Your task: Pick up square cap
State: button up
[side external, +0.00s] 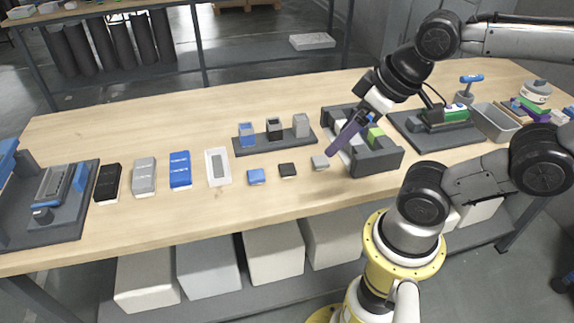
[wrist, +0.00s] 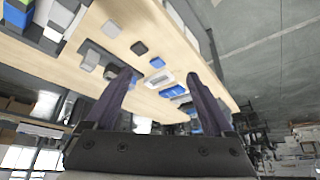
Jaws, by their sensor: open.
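Three small square caps lie in a row on the wooden table: a blue cap (side external: 256,177), a black cap (side external: 287,170) and a grey cap (side external: 320,162). The wrist view also shows the grey cap (wrist: 111,28), the black cap (wrist: 139,47) and the blue cap (wrist: 157,62). My gripper (side external: 335,149) has long purple fingers and hangs above the table, close to the grey cap in the side view. In the wrist view my gripper (wrist: 158,73) has its fingers wide apart with nothing held between them.
A dark holder (side external: 275,144) with blue, black and grey blocks stands behind the caps. A dark grey fixture (side external: 375,161) stands right of the grey cap. A white tray (side external: 218,180) and several boxes lie to the left. The table in front of the caps is clear.

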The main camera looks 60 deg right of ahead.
jog(key=n+g, duration=0.6)
jog(key=n, duration=0.2)
send_over(286, 168)
notch_tip(286, 168, down, 5)
notch_tip(286, 168, down, 14)
jog(key=shift+r, duration=0.1)
grip_shut()
dwell(0.3)
jog(key=shift+r, duration=0.1)
